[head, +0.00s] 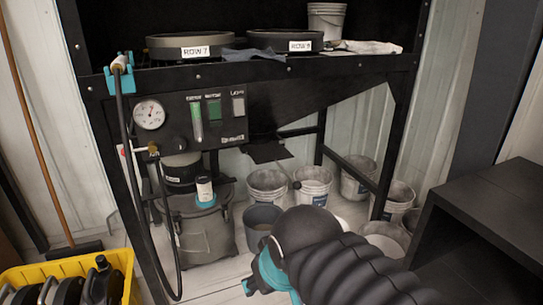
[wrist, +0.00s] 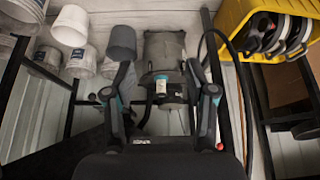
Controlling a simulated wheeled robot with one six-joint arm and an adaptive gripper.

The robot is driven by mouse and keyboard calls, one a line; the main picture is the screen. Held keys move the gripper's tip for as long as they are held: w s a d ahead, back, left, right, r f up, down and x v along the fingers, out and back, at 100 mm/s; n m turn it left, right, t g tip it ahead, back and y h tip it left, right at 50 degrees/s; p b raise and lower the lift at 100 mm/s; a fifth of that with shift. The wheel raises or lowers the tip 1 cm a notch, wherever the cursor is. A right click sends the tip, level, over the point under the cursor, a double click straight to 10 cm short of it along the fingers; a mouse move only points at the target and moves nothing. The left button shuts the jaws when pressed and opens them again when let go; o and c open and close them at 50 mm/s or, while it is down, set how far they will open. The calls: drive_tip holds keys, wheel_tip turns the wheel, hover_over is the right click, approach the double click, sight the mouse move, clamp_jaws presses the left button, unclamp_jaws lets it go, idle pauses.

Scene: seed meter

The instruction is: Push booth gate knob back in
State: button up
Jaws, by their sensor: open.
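A small dark round knob (head: 297,185) shows in front of a white bucket in the head view, below a dark flap (head: 266,151) under the booth. I cannot tell for sure that it is the gate knob, nor how far it sticks out. The black booth (head: 300,95) has a sloping underside. My gripper (head: 262,270) is low in front of the booth, its fingers mostly hidden by my arm. In the wrist view my gripper (wrist: 157,68) is open and empty, its two fingers wide apart. The knob is not clear there.
A grey canister (head: 205,235) stands under the gauge panel (head: 205,120); a black hose (head: 128,170) hangs at the left. Several buckets (head: 268,185) stand under the booth. A yellow crate (head: 125,262) is at lower left, a black cabinet (head: 490,210) at right.

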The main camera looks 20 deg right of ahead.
drive_tip(key=shift+d, duration=0.15)
drive_tip(key=c, duration=0.4)
drive_tip(key=d+f, duration=0.1)
drive_tip(key=d+f+m+b, duration=0.1)
drive_tip(key=d, duration=0.1)
drive_tip(key=w+d+f+m+g, duration=0.1)
drive_tip(key=shift+w+d+f+h+b, duration=0.1)
drive_tip(key=shift+d+f+h+b, duration=0.2)
drive_tip(key=shift+f+h+b, duration=0.1)
clamp_jaws()
drive_tip(key=w+d+f+m+y+b, duration=0.1)
drive_tip(key=w+d+m+b, duration=0.1)
drive_tip(key=w+d+m, duration=0.45)
drive_tip(key=w+d+f+m+b, duration=0.2)
drive_tip(key=w+d+m, duration=0.1)
drive_tip(key=d+m, duration=0.6)
drive_tip(key=w+d+r+m+t+y, duration=0.1)
drive_tip(key=w+d+r+m+t, duration=0.5)
drive_tip(key=m, duration=1)
drive_tip(key=w+f+b, duration=0.1)
drive_tip(key=w+f, duration=0.2)
drive_tip(key=w, duration=0.4)
drive_tip(key=w+f+g+b, duration=0.1)
drive_tip(key=w+f, duration=0.2)
drive_tip(key=w, duration=0.4)
drive_tip(key=shift+d+f+m+g+b, duration=0.25)
drive_tip(key=shift+f+m+g+b, duration=0.05)
drive_tip(key=shift+m+b, duration=0.05)
